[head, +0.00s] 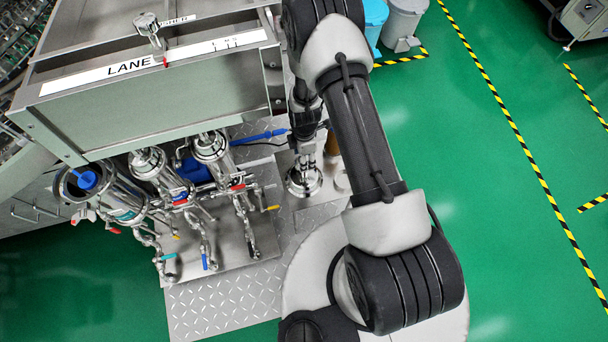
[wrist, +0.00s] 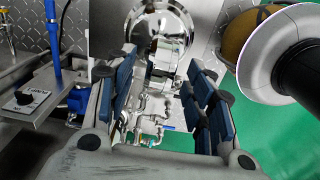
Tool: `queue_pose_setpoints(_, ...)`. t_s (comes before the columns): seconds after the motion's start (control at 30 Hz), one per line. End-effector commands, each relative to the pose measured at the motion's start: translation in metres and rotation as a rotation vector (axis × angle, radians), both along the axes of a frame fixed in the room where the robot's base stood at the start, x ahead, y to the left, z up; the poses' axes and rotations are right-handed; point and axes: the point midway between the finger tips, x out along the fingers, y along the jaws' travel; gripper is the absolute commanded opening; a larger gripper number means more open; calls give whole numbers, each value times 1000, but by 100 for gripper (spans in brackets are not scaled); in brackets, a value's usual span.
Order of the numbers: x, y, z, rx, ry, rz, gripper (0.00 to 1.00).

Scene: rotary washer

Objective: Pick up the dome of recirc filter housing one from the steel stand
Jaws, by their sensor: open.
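The shiny, round metal dome (head: 304,182) stands on the steel stand (head: 340,180), below my gripper (head: 306,138) in the head view. In the wrist view, a mirror-like round metal piece, which looks like the dome (wrist: 165,20), lies at the top centre, just beyond my gripper (wrist: 163,95). The blue-padded fingers are open, with shiny metal seen between them. I cannot tell whether they touch it. Filter housing one (head: 82,184) appears to be the open cylinder at the left, with a blue part inside.
Two other steel housings (head: 147,162) (head: 210,146) stand beside it, with pipes and coloured valve handles. The LANE cabinet (head: 150,100) rises close behind. A white-and-brown rounded object (wrist: 290,60) is at the wrist view's right. Green floor (head: 500,180) is clear on the right.

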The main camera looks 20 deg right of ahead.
Motion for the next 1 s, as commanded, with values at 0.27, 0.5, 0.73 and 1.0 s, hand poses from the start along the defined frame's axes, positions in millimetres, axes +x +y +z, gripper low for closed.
queue_pose_setpoints(0.27,0,0,-26,0,1,0,48)
queue_pose_setpoints(0.5,0,0,-25,0,1,0,40)
queue_pose_setpoints(0.73,0,0,-25,0,1,0,25)
queue_pose_setpoints(1.0,0,0,-25,0,1,0,7)
